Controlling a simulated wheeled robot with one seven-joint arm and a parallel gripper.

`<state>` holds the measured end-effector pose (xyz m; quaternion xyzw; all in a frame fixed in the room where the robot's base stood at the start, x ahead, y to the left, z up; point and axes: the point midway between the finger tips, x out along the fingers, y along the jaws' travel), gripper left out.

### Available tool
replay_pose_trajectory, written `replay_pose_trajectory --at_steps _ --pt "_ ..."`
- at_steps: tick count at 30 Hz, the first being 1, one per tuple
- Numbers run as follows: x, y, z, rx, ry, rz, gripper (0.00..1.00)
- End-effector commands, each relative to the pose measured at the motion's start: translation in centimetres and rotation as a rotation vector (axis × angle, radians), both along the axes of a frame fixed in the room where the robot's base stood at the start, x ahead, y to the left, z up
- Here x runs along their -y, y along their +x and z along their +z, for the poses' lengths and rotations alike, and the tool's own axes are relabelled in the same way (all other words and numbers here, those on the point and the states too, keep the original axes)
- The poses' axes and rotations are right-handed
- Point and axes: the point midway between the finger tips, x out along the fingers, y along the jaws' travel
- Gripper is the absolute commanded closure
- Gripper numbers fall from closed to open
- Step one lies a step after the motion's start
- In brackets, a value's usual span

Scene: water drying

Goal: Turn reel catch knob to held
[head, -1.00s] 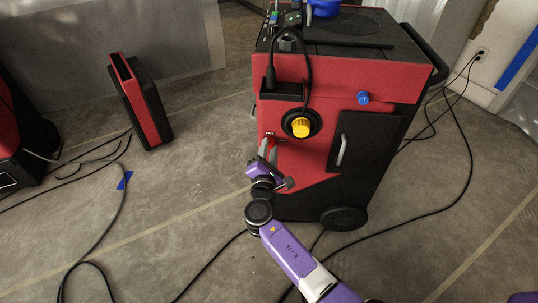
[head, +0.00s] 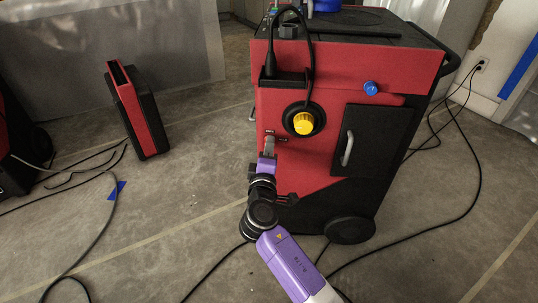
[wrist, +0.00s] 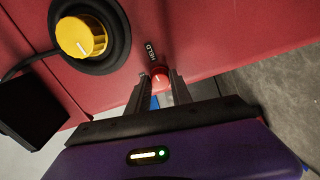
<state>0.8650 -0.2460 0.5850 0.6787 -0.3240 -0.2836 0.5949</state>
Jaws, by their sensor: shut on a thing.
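The reel catch knob (wrist: 159,80) is a small red knob with a white mark on the red face of the cabinet (wrist: 215,30). In the wrist view it sits between the two grey fingers of my gripper (wrist: 157,77), which are shut on it. A black label reading HELD (wrist: 150,48) is just above the knob in that view. In the head view my gripper (head: 268,143) reaches the cabinet's front left, below the yellow knob; its fingers hide the catch knob there.
A large yellow knob (head: 303,123) on a black disc is close above my gripper. A blue knob (head: 371,88) and a black door (head: 358,138) with a grey handle are to the right. Cables lie on the floor. A red and black case (head: 138,110) stands at the left.

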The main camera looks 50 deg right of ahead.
Motion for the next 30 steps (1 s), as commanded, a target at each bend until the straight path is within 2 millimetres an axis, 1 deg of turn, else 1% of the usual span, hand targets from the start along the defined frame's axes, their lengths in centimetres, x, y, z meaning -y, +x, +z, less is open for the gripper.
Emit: replay_pose_trajectory --at_steps 1,9,26,27,29,30 --pt "-0.06 -0.04 -0.49 0.018 0.017 0.0 1.0" --pt "-0.04 -0.06 -0.34 0.091 0.078 -0.001 1.0" --pt "-0.03 -0.06 -0.25 0.111 0.095 -0.001 1.0" --pt "-0.04 -0.05 -0.24 0.111 0.095 -0.001 0.66" --pt "-0.03 -0.05 -0.22 0.111 0.094 -0.002 0.54" --pt "-0.03 -0.04 -0.2 0.111 0.094 -0.001 0.52"
